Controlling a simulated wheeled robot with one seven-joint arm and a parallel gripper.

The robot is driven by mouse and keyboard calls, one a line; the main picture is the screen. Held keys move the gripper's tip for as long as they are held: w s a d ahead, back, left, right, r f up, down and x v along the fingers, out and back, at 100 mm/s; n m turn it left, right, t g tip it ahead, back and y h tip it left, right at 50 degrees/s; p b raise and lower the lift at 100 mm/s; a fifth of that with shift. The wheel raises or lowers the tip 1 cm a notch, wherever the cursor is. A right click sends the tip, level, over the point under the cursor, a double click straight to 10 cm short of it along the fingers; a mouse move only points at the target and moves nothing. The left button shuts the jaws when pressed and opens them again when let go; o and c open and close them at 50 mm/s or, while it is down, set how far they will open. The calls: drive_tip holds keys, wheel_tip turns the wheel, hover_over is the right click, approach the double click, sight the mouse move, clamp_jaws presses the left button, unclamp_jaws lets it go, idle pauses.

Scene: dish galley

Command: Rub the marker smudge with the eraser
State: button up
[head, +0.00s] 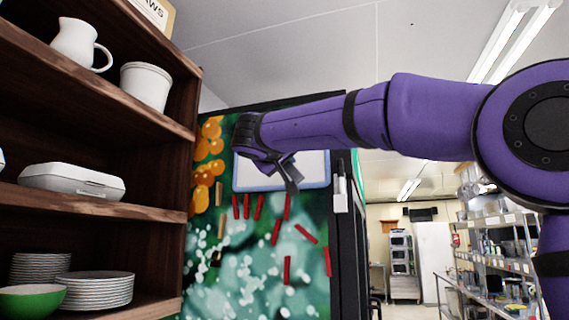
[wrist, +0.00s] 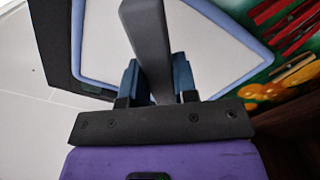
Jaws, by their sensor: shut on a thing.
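A whiteboard with a blue frame (head: 312,170) hangs on the dark, picture-covered panel, partly behind my arm. In the wrist view the whiteboard (wrist: 215,45) fills much of the upper part. In the wrist view my gripper (wrist: 157,75) is shut on a grey block, the eraser (wrist: 148,35), with one blue finger on each side. The eraser (head: 291,177) also shows below the gripper in the head view. I cannot tell whether it touches the board. No marker smudge can be made out.
A wooden shelf (head: 100,196) with dishes stands close on the left. Several red strips (head: 276,232) are on the colourful panel below the board. A white holder (head: 340,194) is at the panel's right edge. The room behind on the right has metal racks (head: 490,250).

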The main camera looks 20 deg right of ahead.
drive_tip(key=shift+v, duration=1.5)
